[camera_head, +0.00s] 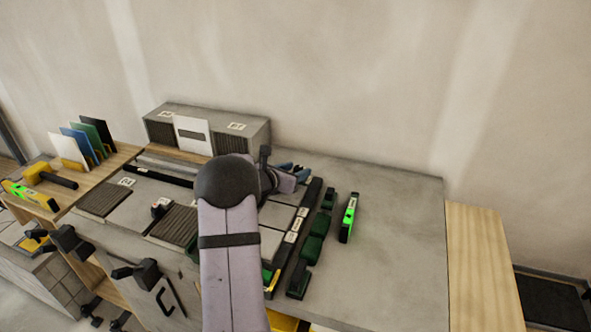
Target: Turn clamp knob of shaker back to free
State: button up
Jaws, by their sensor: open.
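My gripper (286,178) is partly visible behind my own arm, over the back right part of the tiled bed. It is open, but its fingertips are small and partly hidden, and I see nothing held in it. I cannot make out the shaker or its clamp knob for certain. My arm covers the middle of the tiled bed (130,207), where part of the work is hidden. A small dark knob-like part (160,208) stands on the bed to the left of my arm.
Green blocks (313,248) and a bright green level (348,218) lie right of the bed. The grey worktop (400,240) beyond them is clear. A grey box (250,135) stands behind. Black clamps (70,242) line the front left. A yellow mallet (45,174) lies left.

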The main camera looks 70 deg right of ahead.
jog(key=c, duration=1)
jog(key=shift+c, duration=0.2)
